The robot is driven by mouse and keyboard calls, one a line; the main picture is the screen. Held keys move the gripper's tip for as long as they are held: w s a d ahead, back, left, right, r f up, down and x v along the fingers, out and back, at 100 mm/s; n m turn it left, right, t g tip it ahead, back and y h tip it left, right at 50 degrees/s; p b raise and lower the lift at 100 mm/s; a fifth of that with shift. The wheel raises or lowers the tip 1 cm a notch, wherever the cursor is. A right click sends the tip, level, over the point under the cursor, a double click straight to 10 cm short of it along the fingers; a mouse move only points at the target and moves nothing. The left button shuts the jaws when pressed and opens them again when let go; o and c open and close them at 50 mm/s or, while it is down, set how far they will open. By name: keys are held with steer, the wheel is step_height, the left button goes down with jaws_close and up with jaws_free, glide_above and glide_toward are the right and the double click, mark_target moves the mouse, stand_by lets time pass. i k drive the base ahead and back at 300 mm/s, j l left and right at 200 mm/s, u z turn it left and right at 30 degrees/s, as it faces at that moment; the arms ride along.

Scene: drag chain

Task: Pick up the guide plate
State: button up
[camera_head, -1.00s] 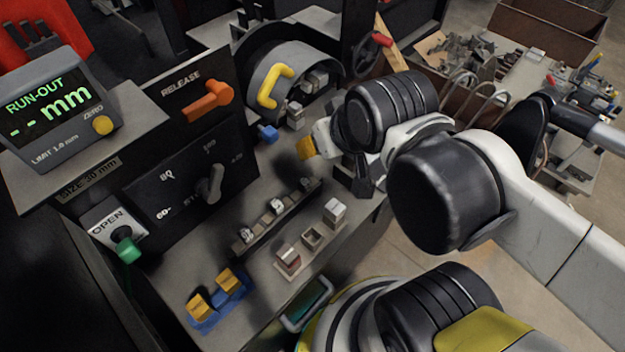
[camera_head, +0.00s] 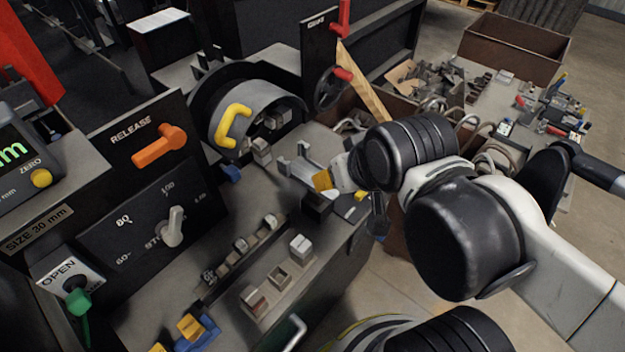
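No part in view can be clearly recognised as the guide plate. The scene shows a lathe-like machine with a round chuck (camera_head: 256,112) and loose jaw-like blocks. My arm reaches in from the right, and its wrist ends by a yellow piece (camera_head: 322,180) over the bench. A small grey forked shape (camera_head: 298,167) extends left of the yellow piece, below the chuck. I cannot tell whether it is my gripper's fingers or a separate part. No held object can be made out.
A row of metal blocks (camera_head: 241,245) and a light tray (camera_head: 277,278) lie on the bench. A blue holder with yellow blocks (camera_head: 196,332) is at the front. An orange release lever (camera_head: 160,147) and green knob (camera_head: 77,301) project at left. Crowded bins stand behind.

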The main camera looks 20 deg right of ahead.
mark_target(271, 221)
steer(key=l+u, duration=0.15)
steer(key=u, duration=0.25)
steer(key=l+u, duration=0.15)
steer(key=u, duration=0.2)
steer(key=l+u, duration=0.15)
steer(key=u, duration=0.25)
steer(key=l+u, duration=0.15)
steer(key=u, duration=0.25)
steer(key=k+j, duration=0.05)
